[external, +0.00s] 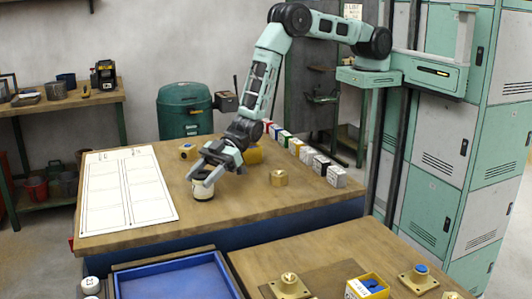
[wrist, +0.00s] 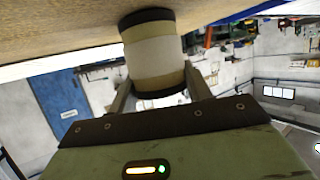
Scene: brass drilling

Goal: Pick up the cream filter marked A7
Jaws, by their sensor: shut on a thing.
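A cream cylinder with dark end bands, the filter (external: 202,194), is at the middle of the wooden table, below my gripper (external: 207,176). In the wrist view the filter (wrist: 155,58) sits between my two fingers (wrist: 158,84), which are shut on its sides. One dark end meets the tabletop in the picture; I cannot tell whether it rests on the wood or is just above it. No A7 mark is readable in either view.
A white sheet with a printed grid (external: 125,190) lies left of the filter. Several small boxes (external: 321,165) line the right edge. A blue tray (external: 175,279) is in front.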

